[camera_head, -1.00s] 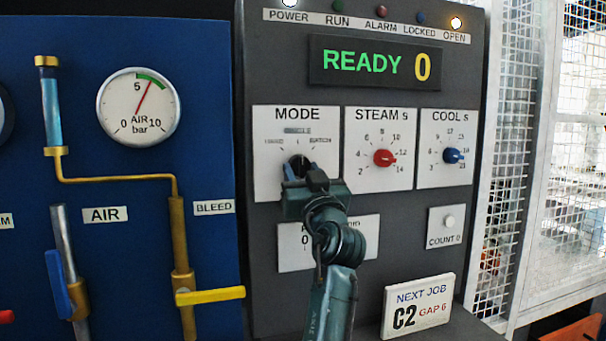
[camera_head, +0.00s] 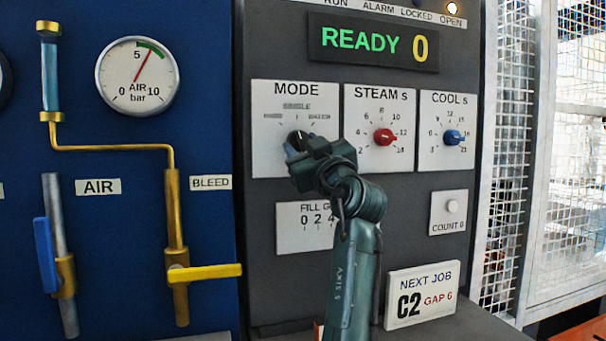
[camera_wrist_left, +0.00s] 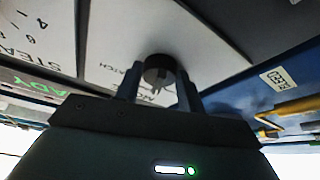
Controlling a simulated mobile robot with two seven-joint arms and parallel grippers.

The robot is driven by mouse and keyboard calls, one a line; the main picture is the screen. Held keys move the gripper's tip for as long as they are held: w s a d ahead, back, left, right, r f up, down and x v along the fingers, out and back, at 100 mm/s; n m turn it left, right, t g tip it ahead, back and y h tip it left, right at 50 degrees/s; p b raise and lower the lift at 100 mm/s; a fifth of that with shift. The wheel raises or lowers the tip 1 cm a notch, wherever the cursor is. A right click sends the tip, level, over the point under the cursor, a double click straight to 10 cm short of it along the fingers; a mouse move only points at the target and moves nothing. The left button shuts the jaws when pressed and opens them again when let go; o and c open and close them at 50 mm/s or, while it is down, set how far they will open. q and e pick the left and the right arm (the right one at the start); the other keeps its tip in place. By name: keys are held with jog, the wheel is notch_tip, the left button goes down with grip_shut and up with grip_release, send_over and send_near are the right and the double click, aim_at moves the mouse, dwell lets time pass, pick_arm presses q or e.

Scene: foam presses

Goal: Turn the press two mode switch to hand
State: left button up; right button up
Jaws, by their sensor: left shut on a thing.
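The mode switch (camera_head: 297,138) is a dark knob on the white MODE plate (camera_head: 265,118) of the grey control panel. My left gripper (camera_head: 298,147) is at the knob, its wrist tilted, and hides much of it. In the left wrist view the round dark knob (camera_wrist_left: 160,70) sits between the two fingers of my left gripper (camera_wrist_left: 160,88), which is shut on it. The small position labels above the knob are too blurred to read surely. My right gripper is not in view.
The red STEAM knob (camera_head: 385,137) and blue COOL knob (camera_head: 453,137) are to the right. The display (camera_head: 373,45) reads READY 0. A NEXT JOB card (camera_head: 421,294) stands below. Yellow BLEED lever (camera_head: 205,272) and pipes are at left, a mesh guard (camera_head: 507,150) at right.

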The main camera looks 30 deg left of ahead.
pick_arm(q)
jog(key=n+g+b, duration=0.1)
jog(key=n, duration=0.1)
jog(key=shift+f+n+y, duration=0.15)
jog(key=shift+n+y, duration=0.15)
jog(key=shift+w+d+r+n+g+b, duration=0.2)
jog(key=shift+n+g, duration=0.3)
jog(key=shift+n, duration=0.55)
jog(key=shift+s+a+r+n+g+b, duration=0.1)
jog(key=shift+n+g+b, duration=0.3)
jog(key=shift+n, duration=0.65)
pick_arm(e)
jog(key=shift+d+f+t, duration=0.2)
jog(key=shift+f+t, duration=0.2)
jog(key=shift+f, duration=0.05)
pick_arm(q)
jog(key=shift+g, duration=0.3)
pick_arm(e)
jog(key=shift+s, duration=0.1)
pick_arm(q)
jog(key=o, duration=1)
jog(key=shift+c, duration=0.2)
